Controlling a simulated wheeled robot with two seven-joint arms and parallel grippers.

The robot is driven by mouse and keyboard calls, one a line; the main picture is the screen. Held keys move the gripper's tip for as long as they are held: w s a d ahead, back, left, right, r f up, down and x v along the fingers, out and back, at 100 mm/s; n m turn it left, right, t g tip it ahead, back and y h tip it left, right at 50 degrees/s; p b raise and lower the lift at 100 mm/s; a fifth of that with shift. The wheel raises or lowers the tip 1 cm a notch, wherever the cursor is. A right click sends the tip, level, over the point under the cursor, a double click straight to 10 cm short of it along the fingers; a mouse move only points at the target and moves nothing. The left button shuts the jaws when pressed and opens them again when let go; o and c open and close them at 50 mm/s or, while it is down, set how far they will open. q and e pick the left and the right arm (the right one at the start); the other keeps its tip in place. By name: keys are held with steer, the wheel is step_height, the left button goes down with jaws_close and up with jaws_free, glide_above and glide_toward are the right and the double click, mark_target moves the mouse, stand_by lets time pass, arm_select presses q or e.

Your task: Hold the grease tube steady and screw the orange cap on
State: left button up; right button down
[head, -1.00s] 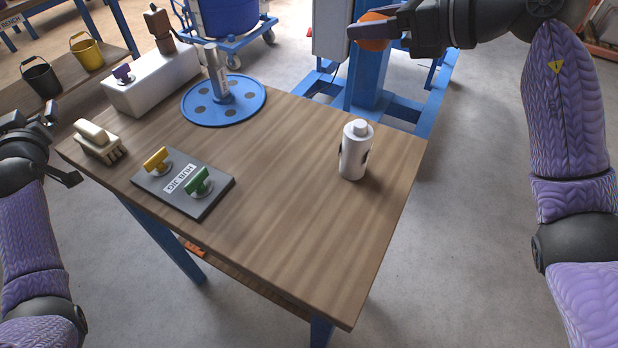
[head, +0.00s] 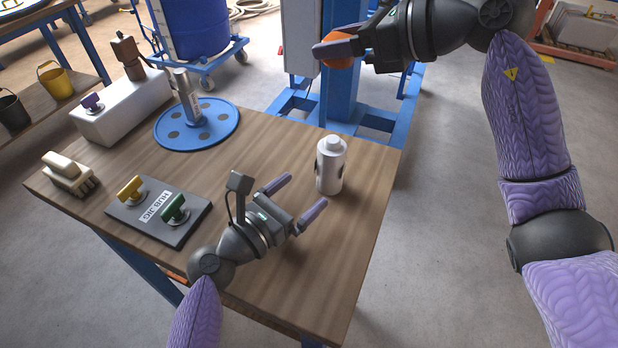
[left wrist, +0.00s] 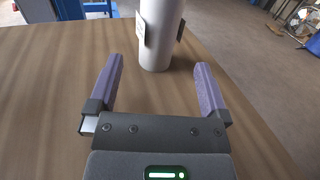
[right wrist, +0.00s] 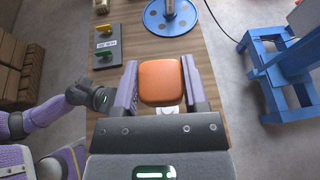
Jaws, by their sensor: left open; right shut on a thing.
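The white grease tube (head: 330,170) stands upright near the right edge of the wooden table, with a narrower neck on top. It also shows in the left wrist view (left wrist: 160,35), just beyond and between the fingertips. My left gripper (head: 308,196) is open and low over the table, its fingers pointing at the tube and not closed around it. The cap sits between both fingers in the right wrist view (right wrist: 160,83).
A grey hub jig (head: 158,207) with yellow and green handles lies left of my left gripper. A brush (head: 68,174), a white block (head: 115,112) and a blue disc (head: 165,135) with an upright shaft stand further back. The table's front right is clear.

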arm_select(q)
steer(key=x, duration=1)
steer(key=c, duration=1.2)
steer(key=shift+c, duration=0.3)
arm_select(e)
steer(key=n+g, duration=0.2)
glide_above(333, 138)
step_height(333, 138, down, 8)
steer(key=shift+f, duration=0.1)
